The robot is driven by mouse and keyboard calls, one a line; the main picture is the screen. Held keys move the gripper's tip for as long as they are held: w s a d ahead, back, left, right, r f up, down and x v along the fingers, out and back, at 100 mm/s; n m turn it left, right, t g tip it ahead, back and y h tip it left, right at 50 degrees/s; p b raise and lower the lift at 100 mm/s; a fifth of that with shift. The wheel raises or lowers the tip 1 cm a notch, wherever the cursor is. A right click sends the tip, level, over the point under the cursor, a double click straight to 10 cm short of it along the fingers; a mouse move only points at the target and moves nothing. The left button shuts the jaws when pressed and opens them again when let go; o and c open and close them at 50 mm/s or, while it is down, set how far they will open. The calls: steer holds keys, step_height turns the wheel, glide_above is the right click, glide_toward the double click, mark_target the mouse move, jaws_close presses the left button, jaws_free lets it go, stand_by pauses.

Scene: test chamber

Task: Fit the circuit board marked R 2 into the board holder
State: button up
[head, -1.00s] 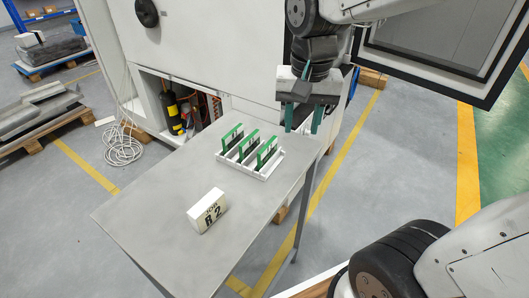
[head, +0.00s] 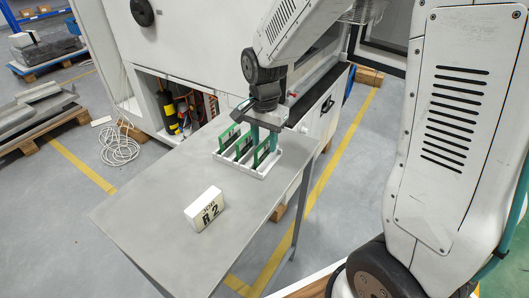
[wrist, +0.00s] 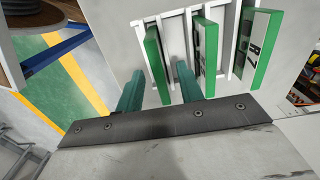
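Three green-edged boards stand upright in a white slotted rack (head: 262,172) on the table. My gripper (head: 265,138) points down at the rack's right end, at the right board (head: 262,158). In the wrist view my open fingers (wrist: 158,88) straddle the top edge of this board (wrist: 156,62), with gaps on both sides. Its marking does not show. The middle board (wrist: 206,58) has a label mostly hidden. The far board (wrist: 262,48) has a white label, seemingly ending in 7. A white block (head: 205,208) reads "JOB R 2". I cannot identify a separate board holder.
The grey table (head: 150,215) is clear left of the rack and around the block. A white machine cabinet (head: 190,45) stands right behind the table, with an open compartment (head: 180,105) low down. The floor right of the table is free.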

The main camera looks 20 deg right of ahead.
steer(key=shift+f, duration=0.8)
jaws_close()
steer(key=shift+r, duration=0.1)
